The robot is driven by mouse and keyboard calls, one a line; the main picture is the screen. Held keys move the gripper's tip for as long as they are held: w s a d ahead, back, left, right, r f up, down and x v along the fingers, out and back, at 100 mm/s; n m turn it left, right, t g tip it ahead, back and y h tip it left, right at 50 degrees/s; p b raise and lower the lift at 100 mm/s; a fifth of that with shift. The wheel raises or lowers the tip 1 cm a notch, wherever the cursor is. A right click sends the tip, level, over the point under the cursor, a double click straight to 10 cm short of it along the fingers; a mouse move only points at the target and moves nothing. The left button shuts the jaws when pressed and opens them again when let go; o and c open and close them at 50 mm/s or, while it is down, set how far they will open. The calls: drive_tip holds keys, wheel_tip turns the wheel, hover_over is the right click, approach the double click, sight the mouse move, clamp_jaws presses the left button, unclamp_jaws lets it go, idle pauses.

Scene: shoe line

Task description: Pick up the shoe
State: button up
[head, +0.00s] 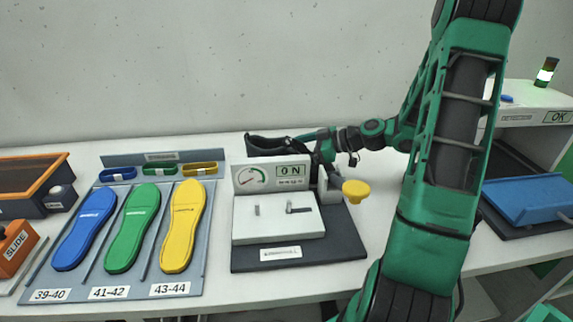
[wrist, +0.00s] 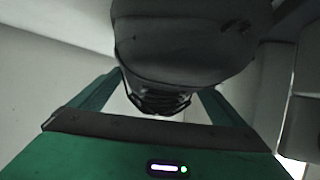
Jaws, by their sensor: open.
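A black shoe (head: 268,146) lies at the back of the table, behind the white gauge panel, which hides its lower part. My gripper (head: 318,138) reaches in from the right at the shoe's right end. In the wrist view the dark shoe (wrist: 185,45) fills the upper middle, close to the camera. The two green fingers of my gripper (wrist: 150,95) stand apart, one on each side of the shoe. The fingertips are partly hidden behind the shoe, and I cannot tell if they touch it.
The white panel with a gauge (head: 272,177) stands just in front of the shoe, with a yellow knob (head: 356,191) at its right. A tray of blue, green and yellow insoles (head: 108,255) lies to the left. A blue tray (head: 533,202) is at the right.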

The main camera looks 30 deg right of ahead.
drive_tip(key=shift+w+a+f, duration=0.15)
drive_tip(key=shift+w+a, duration=0.05)
drive_tip(key=shift+c, duration=0.6)
drive_tip(key=c, duration=1.4)
drive_tip(key=shift+r, duration=0.2)
drive_tip(key=shift+c, duration=0.2)
